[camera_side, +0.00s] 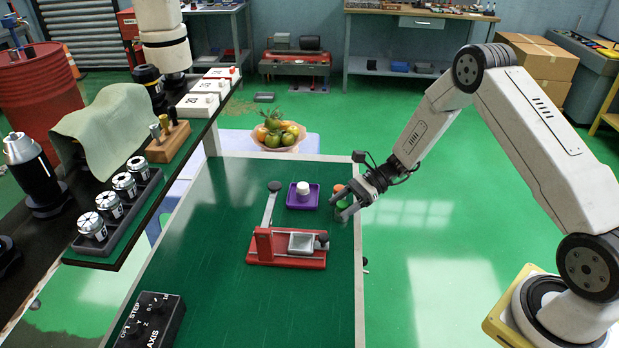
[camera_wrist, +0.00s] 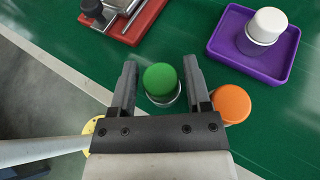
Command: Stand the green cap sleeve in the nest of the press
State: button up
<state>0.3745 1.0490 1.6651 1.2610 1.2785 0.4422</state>
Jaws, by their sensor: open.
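The green cap sleeve (camera_wrist: 161,80) stands upright on the green cart top, between the open fingers of my gripper (camera_wrist: 158,85) in the wrist view. A gap shows on the sides of its cap. In the side view my gripper (camera_side: 352,204) hangs at the cart's right edge, and the green cap (camera_side: 343,201) is partly hidden by it. The red press (camera_side: 286,262) stands on the cart nearer the camera, with a grey nest (camera_side: 302,243) and a raised lever. Part of the press (camera_wrist: 122,22) shows at the top left of the wrist view.
An orange-capped sleeve (camera_wrist: 231,103) stands close to my gripper's right finger. A purple tray (camera_wrist: 222,45) holds a white-capped sleeve (camera_wrist: 266,24). A fruit bowl (camera_side: 277,140) is at the back, a control box (camera_side: 150,322) at front left.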

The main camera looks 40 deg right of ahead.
dwell(0.3)
grip_shut()
jog(key=shift+r, duration=0.1)
jog(key=shift+r, duration=0.7)
jog(key=s+r, duration=1.1)
jog(key=s, duration=0.3)
jog(key=shift+r, duration=0.2)
jog(key=shift+a, duration=0.1)
